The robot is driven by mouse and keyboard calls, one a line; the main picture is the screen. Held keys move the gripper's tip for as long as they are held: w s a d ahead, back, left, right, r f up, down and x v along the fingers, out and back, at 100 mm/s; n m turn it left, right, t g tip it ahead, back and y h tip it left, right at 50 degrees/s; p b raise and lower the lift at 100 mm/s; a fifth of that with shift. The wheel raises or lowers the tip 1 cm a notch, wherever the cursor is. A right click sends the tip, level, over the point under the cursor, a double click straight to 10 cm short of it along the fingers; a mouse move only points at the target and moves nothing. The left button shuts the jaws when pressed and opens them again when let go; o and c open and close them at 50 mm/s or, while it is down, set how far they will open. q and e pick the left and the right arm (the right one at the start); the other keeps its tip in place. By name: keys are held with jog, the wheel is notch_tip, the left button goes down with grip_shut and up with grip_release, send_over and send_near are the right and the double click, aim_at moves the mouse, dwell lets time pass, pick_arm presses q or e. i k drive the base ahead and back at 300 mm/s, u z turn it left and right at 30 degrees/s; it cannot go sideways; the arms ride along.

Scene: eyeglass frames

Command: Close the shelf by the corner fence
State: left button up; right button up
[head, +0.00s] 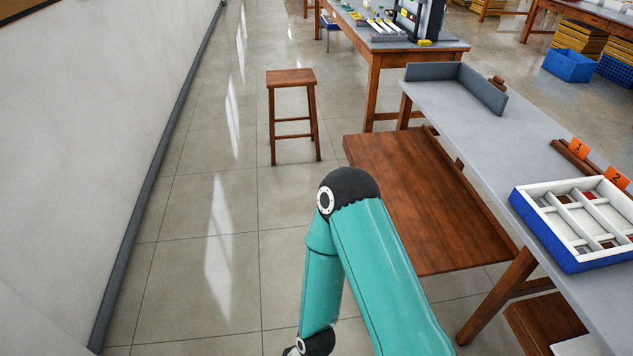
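A brown wooden shelf (425,200) sticks out from under the long side of the grey-topped bench (530,140), toward the aisle. It is pulled out, level, with nothing on it. The grey corner fence (485,88) stands on the far end of the bench top, above the shelf's far end. One of my teal arms (340,240) rises from the bottom, bends at a dark elbow and reaches down left of the shelf. Its lower end is cut off by the bottom edge, so no gripper shows. My other arm cannot be made out.
A blue-sided tray with white compartments (560,245) sits on the bench near orange number tags (579,148). A wooden stool (291,110) stands beyond the shelf to the left. Another wooden table (375,55) is behind.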

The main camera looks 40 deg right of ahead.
aim_at(443, 224)
jog(key=z, duration=0.1)
jog(key=i, duration=1.3)
jog(key=z, duration=0.85)
jog(key=i, duration=0.4)
jog(key=z, duration=0.15)
jog(key=k, duration=0.95)
jog(key=z, duration=0.15)
jog(key=i, duration=0.95)
jog(key=u, duration=0.05)
